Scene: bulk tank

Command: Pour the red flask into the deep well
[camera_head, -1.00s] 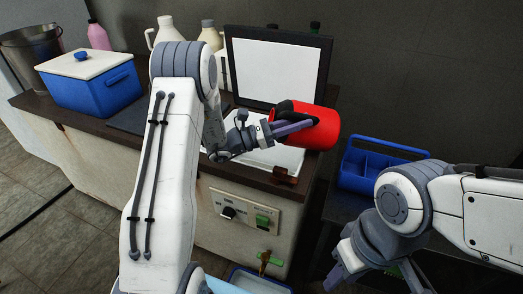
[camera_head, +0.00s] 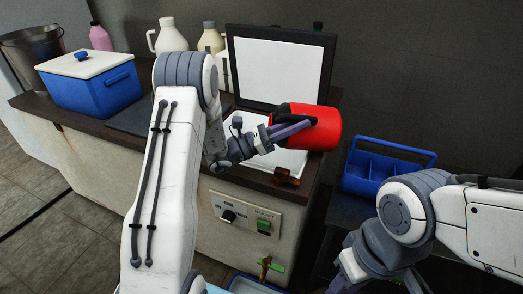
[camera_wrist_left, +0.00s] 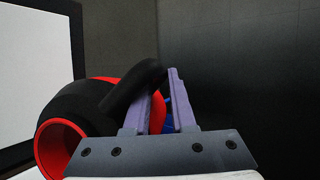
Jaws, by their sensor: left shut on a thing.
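The red flask (camera_head: 322,130) lies on its side in the air above the right end of the counter. My left gripper (camera_head: 302,126) is shut on its black handle (camera_wrist_left: 135,90). In the left wrist view the flask's black collar (camera_wrist_left: 85,115) and red-rimmed mouth (camera_wrist_left: 60,150) face left and low; no liquid shows. Below the flask is a white recessed-looking area (camera_head: 290,162) in the counter, in front of an upright white panel; I cannot tell its depth or whether it is the deep well. My right gripper (camera_head: 350,272) is low at the right, partly hidden.
The upright dark-framed white panel (camera_head: 277,68) stands close behind the flask. A blue box with a white lid (camera_head: 92,85), white jugs (camera_head: 170,40) and a pink bottle (camera_head: 100,37) stand left and behind. A blue caddy (camera_head: 375,165) is at the right. The tank front has a control panel (camera_head: 246,215).

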